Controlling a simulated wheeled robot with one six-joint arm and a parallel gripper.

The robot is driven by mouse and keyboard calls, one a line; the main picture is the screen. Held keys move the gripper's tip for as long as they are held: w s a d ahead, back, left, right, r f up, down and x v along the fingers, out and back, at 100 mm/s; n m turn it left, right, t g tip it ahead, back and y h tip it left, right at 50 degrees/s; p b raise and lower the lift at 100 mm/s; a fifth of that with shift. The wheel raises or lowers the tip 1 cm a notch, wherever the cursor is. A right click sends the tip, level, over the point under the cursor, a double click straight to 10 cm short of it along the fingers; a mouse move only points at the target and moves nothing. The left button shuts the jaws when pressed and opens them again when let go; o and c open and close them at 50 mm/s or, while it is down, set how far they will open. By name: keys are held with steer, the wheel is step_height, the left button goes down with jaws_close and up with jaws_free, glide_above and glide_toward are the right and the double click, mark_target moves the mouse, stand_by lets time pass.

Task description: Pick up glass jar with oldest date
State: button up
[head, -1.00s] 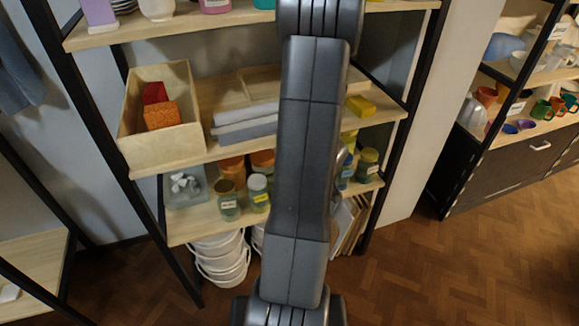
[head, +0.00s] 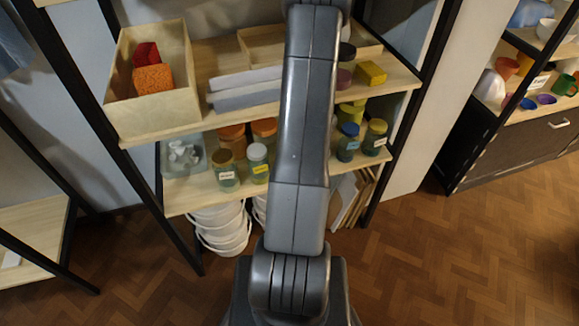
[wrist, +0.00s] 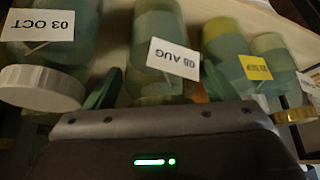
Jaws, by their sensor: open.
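In the wrist view, green glass jars stand in a row, their labels upside down. The left jar (wrist: 75,32) has a white lid and a label that seems to read 03 OCT. The middle jar (wrist: 155,25) has a white label that seems to read 05 AUG. The jar to its right (wrist: 228,45) has a yellow label, perhaps SEP. My gripper (wrist: 160,80) is open, with a dark green finger on each side of the middle jar's lower part. In the head view, an olive-lidded jar (head: 226,178) and a white-lidded jar (head: 257,170) show; my arm hides the gripper.
The jars stand on a lower shelf (head: 190,198) under another shelf (head: 160,128). Blue-lidded (head: 347,150) and olive-lidded jars (head: 375,145) stand right of my arm. Orange-lidded jars (head: 232,140) stand behind. A clear tray (head: 182,165) is at left, white buckets (head: 220,228) below.

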steer(key=shift+w+a+f, duration=0.1)
steer(key=shift+w+f, duration=0.05)
steer(key=shift+f, duration=0.15)
jaws_close()
steer(key=shift+r, duration=0.1)
steer(key=shift+r, duration=0.15)
